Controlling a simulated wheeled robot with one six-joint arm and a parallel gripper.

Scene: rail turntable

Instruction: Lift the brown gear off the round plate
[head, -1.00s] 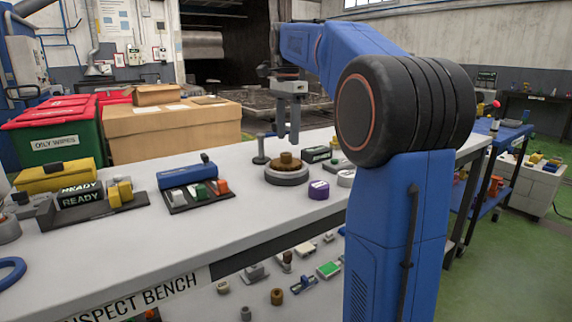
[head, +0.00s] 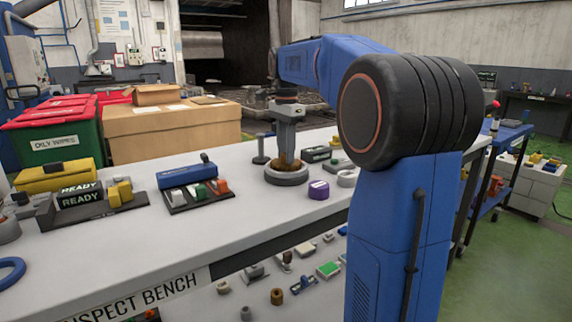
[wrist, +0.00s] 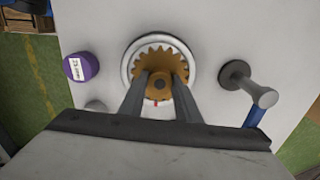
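The brown gear (head: 287,161) sits on the round plate (head: 287,178), a grey disc on the bench. In the wrist view the toothed gear (wrist: 161,57) lies inside the pale ring of the plate (wrist: 132,57). My gripper (head: 286,148) points straight down over the gear. In the wrist view the fingers of my gripper (wrist: 160,84) are apart, one on each side of the gear's raised middle, with its teeth showing beyond them. The fingers hide part of the gear. I see no clear contact with the middle.
A dark post with a round base (head: 260,150) stands close beside the plate. A tray of coloured blocks (head: 198,195) is to the left.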

